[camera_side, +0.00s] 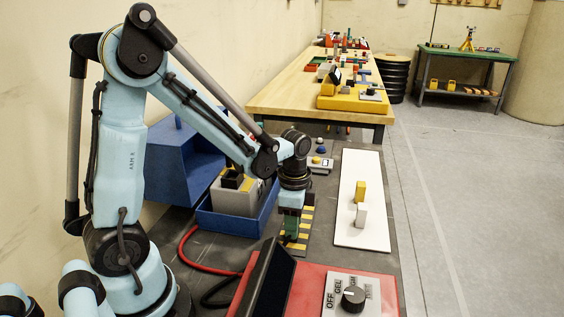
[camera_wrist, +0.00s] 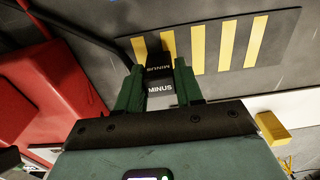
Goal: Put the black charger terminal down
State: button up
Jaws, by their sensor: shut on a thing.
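The black charger terminal (camera_wrist: 158,72), labelled MINUS, is between the green fingers of my gripper (camera_wrist: 158,84) in the wrist view. The fingers are shut on it. In the side view my gripper (camera_side: 291,236) points down at the black mat with yellow stripes (camera_side: 307,212), and the terminal is hidden or too small to make out. The striped mat (camera_wrist: 229,44) shows beyond the terminal in the wrist view, with the terminal over its left part. I cannot tell whether the terminal touches the mat.
A red charger (camera_side: 318,283) with a dial stands in front, with red (camera_side: 205,262) and black cables to its left. A grey battery (camera_side: 236,197) sits in a blue tray (camera_side: 222,226) left of my gripper. A white board (camera_side: 352,232) with two upright blocks lies right.

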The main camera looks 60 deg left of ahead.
jog(key=shift+f, duration=0.1)
jog(key=o, duration=1)
jog(key=shift+o, duration=0.2)
notch_tip(320, 180, up, 12)
jog(key=f, duration=0.1)
jog(key=s+d+n+t, duration=0.4)
jog(key=n+t, duration=0.3)
jog(key=n, duration=0.2)
jog(key=shift+s+d+r, duration=0.25)
jog(key=shift+s+d, duration=0.05)
jog(key=shift+o, duration=0.2)
